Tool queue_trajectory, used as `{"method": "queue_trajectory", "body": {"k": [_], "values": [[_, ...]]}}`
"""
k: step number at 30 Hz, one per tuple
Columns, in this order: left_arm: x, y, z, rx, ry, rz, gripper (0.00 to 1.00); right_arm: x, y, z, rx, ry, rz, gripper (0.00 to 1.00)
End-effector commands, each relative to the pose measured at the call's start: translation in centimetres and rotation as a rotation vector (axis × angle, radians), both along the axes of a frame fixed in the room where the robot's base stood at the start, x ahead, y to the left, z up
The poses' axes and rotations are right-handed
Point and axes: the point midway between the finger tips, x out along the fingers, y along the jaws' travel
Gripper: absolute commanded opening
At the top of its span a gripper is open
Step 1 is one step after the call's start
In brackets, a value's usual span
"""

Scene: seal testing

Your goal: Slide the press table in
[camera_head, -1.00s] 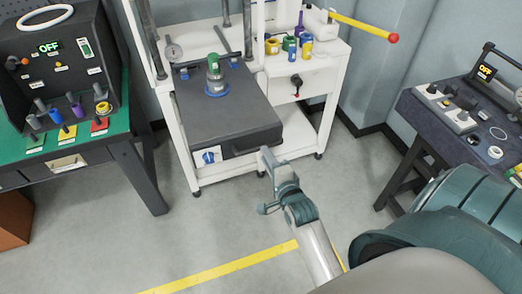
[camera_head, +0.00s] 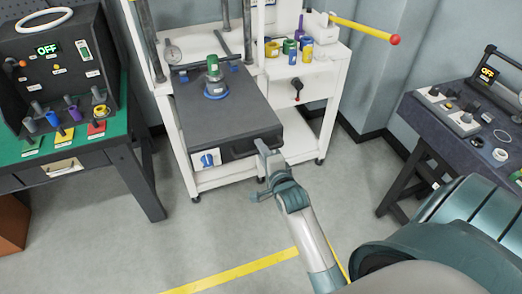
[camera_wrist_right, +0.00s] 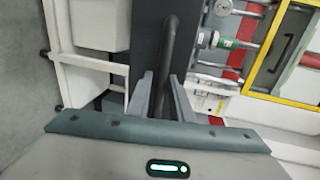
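The press table (camera_head: 235,112) is a dark grey slab on the white press cart, extending toward me beyond the press posts. A green fitting on a blue ring (camera_head: 214,80) stands on it. A dark bar handle runs along its front edge; it shows as a rod in the right wrist view (camera_wrist_right: 171,45). My right gripper (camera_head: 262,150) is at the right end of the front edge. In the right wrist view its two fingers (camera_wrist_right: 165,97) are apart, one on each side of the rod, with gaps visible. My left gripper is not in view.
A green-topped bench (camera_head: 110,142) with a control box stands left. A dark bench (camera_head: 450,135) with instruments stands right. The white cart's side top (camera_head: 335,50) holds coloured parts, and a yellow lever (camera_head: 360,28) sticks out. The floor in front is clear.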

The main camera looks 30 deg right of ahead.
Motion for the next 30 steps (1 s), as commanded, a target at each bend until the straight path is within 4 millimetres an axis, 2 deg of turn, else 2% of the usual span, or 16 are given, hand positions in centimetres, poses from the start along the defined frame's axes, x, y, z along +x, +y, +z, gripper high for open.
{"method": "queue_trajectory", "body": {"k": [1,3,11,17,23,30], "values": [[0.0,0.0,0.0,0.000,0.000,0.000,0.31,0.0,0.0,0.0,0.000,0.000,0.000,0.13],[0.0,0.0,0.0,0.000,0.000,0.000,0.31,0.0,0.0,0.0,0.000,0.000,0.000,0.00],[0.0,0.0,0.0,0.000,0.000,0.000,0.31,0.1,0.0,0.0,0.000,0.000,0.000,0.00],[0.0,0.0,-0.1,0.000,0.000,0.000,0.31,1.0,-0.2,0.0,0.001,-0.001,0.000,0.00],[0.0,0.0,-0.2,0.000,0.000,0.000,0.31,3.0,-0.7,0.1,0.000,-0.004,0.000,0.00],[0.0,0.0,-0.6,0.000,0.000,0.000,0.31,6.9,-1.6,0.1,0.001,-0.004,0.000,0.00]]}}
